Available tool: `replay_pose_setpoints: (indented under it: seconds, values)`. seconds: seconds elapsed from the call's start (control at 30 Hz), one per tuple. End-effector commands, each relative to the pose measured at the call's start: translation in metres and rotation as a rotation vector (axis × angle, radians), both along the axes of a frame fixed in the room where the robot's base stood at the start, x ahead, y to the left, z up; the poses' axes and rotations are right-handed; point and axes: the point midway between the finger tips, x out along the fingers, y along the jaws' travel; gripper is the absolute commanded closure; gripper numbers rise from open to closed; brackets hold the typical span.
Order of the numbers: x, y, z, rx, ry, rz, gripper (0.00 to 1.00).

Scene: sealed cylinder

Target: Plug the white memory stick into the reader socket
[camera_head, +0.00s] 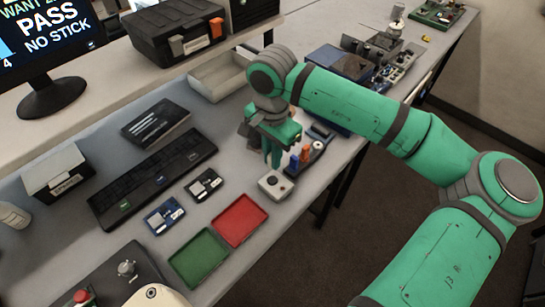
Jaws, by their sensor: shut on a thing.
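My gripper (272,160) points down over the table, with its green fingers close together. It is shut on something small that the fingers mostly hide. I take it for the white memory stick, but cannot make out its shape. Just below and in front of the fingertips is a small pale box (275,186) with a dark round mark on top. It may be the reader; I cannot make out a socket clearly. Whether the fingers or the held thing touch the box cannot be told from here.
Beside the gripper, a dark rack (318,152) holds upright blue and orange sticks. A red tray (240,220) and a green tray (199,257) lie in front. Two small boards (203,185) and a long black panel (152,178) lie left. The monitor (45,50) reads "PASS" and "NO STICK".

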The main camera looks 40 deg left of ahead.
Motion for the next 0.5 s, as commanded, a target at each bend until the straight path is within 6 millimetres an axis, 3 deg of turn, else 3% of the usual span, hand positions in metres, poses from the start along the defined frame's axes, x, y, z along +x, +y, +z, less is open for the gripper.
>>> replay_pose_setpoints:
  seconds: [0.27,0.5]
  values:
    - [0.000,-0.001,-0.008,0.000,0.002,-0.002,1.00]
    - [-0.002,0.002,-0.027,0.000,0.002,0.005,1.00]
